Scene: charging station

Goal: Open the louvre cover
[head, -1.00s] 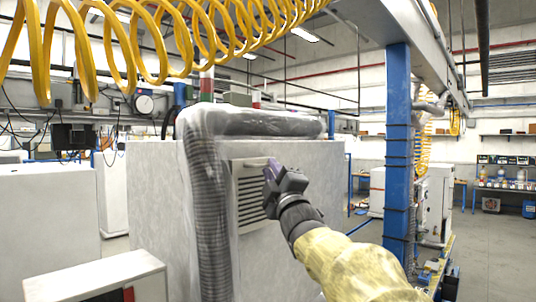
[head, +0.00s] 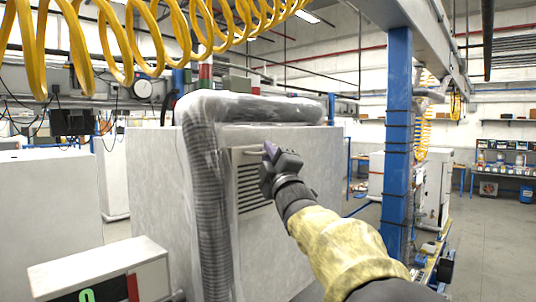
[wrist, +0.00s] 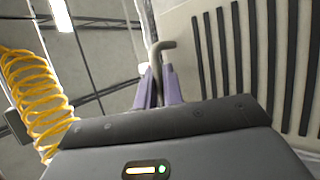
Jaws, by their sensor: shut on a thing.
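The louvre cover (head: 252,196) is a pale panel with dark horizontal slats on the front of a large grey cabinet. It also shows on the right of the wrist view (wrist: 232,60), with its slats running up the picture. A grey bar handle (head: 250,151) is at its upper part. In the wrist view the bent end of the handle (wrist: 165,45) sticks out beyond my purple fingertips. My gripper (head: 267,153) is shut on the handle, at the cover's upper right. My gripper hides part of the cover's right side, so I cannot tell whether the cover stands ajar.
A thick wrapped hose (head: 207,215) runs down the cabinet (head: 158,190) just left of the cover. A blue post (head: 397,150) stands to the right of my arm. A yellow coiled hose (head: 150,35) hangs overhead. A low box with a display (head: 105,268) is at lower left.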

